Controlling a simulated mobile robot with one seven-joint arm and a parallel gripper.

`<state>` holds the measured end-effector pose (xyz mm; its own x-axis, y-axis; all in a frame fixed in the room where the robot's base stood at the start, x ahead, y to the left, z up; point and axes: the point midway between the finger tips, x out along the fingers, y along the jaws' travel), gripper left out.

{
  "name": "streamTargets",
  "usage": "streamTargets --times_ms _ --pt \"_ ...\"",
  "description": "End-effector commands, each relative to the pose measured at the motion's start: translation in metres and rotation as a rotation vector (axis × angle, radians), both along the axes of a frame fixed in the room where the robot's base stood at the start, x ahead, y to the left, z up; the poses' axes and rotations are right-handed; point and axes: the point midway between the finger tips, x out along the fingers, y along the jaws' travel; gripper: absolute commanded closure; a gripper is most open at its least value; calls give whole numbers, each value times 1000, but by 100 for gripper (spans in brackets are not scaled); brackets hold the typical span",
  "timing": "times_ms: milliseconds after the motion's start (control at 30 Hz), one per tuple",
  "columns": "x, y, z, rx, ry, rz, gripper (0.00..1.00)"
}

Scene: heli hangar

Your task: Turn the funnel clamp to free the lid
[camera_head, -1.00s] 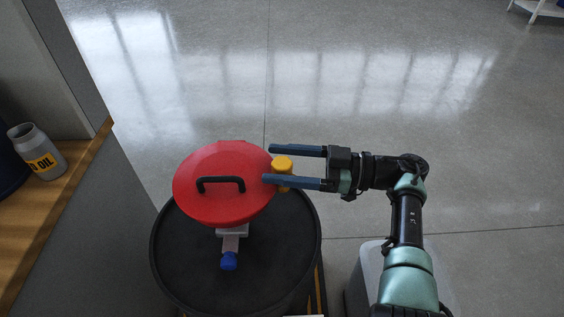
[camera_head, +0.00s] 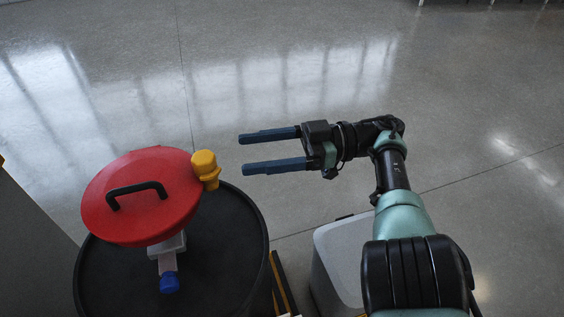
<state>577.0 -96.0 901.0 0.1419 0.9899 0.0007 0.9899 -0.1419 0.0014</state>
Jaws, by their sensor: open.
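The red round lid (camera_head: 125,220) with a black handle (camera_head: 137,192) sits on the funnel above a black drum (camera_head: 225,250). A yellow clamp knob (camera_head: 205,168) stands at the lid's right edge. My gripper (camera_head: 242,153) is open and empty, to the right of the yellow knob and apart from it, its two blue fingers pointing left. A blue-ended valve piece (camera_head: 169,282) sticks out below the lid, over the drum top. The funnel body is mostly hidden under the lid.
A pale grey bin (camera_head: 342,258) stands on the floor right of the drum, partly behind my arm. Black and yellow bars (camera_head: 283,285) lie beside the drum. A grey panel (camera_head: 25,250) is at the left edge. The floor behind is clear.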

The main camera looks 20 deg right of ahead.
Motion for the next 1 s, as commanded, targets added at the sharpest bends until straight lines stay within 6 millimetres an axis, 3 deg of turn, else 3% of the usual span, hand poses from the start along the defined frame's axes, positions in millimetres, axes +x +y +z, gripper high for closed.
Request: streamTargets --times_ms 133,500,1000 --pt "-2 -16 -6 -1 -3 -2 23" --pt "-5 -35 -5 -1 -3 -3 23" --pt "-6 -40 1 0 -1 -1 23"
